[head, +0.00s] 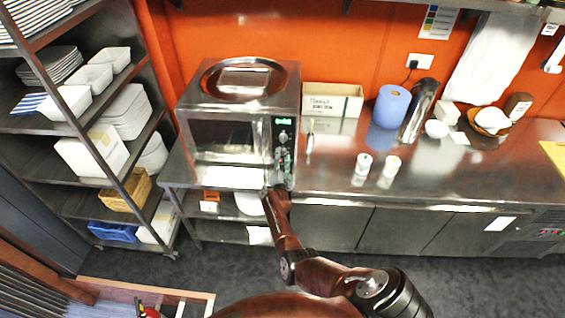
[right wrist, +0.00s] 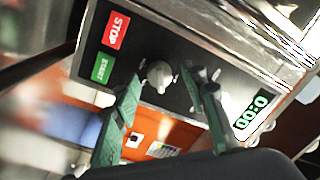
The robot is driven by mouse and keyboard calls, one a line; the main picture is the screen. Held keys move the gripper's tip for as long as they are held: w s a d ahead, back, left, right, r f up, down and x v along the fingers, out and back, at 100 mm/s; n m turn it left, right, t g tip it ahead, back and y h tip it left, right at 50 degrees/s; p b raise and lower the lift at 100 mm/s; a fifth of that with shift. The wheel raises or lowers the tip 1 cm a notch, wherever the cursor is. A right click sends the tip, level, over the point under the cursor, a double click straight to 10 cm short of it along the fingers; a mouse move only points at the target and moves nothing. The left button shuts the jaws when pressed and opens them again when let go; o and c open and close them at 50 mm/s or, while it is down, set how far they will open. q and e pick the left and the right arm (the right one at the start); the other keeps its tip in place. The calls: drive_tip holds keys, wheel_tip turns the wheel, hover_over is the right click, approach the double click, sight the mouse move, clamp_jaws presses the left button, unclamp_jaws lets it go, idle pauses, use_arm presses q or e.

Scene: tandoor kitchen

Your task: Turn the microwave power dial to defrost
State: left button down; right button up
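The steel microwave (head: 225,140) stands on a steel bench in the head view, door shut, with its control panel at the front right. My right gripper (head: 281,163) is at the lower part of that panel. Another knob (head: 283,136) shows above the gripper in the head view. The dial's markings are not readable. My left gripper is not in view.
The wrist view shows a red STOP button (right wrist: 115,30), a green START button (right wrist: 103,68) and a green display (right wrist: 251,112). Right of the microwave are a cardboard box (head: 332,100), a blue roll (head: 389,106) and two small cups. A shelf rack (head: 118,50) stands left.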

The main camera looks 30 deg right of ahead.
drive_tip(key=v, duration=0.7)
idle(0.4)
